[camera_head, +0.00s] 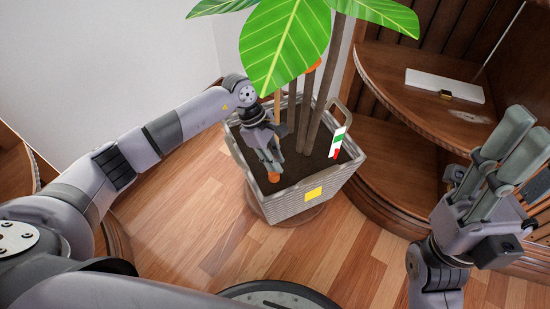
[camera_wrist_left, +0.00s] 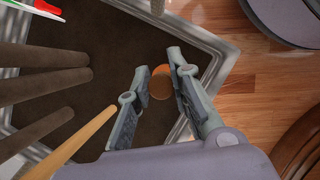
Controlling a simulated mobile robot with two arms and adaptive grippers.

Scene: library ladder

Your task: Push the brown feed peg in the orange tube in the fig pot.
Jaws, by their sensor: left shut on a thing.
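The fig pot (camera_head: 300,207) is a grey ribbed square planter with dark soil, standing on the wood floor. My left gripper (camera_head: 271,167) reaches down inside its near left part. An orange tube (camera_head: 274,177) shows at its fingertips. In the left wrist view, the fingers (camera_wrist_left: 158,72) stand on either side of a round brown-orange end, which looks like the brown feed peg (camera_wrist_left: 160,80) with an orange edge around it. How deep the peg sits cannot be told. My right gripper (camera_head: 525,130) is raised at the right, fingers apart, empty.
Several fig stems (camera_head: 318,110) and a thin tan stake (camera_wrist_left: 88,136) rise beside my left gripper. Large leaves (camera_head: 285,45) hang above. A green, white and red label (camera_head: 338,141) stands in the soil. Curved wooden shelves (camera_head: 395,120) stand close at the right.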

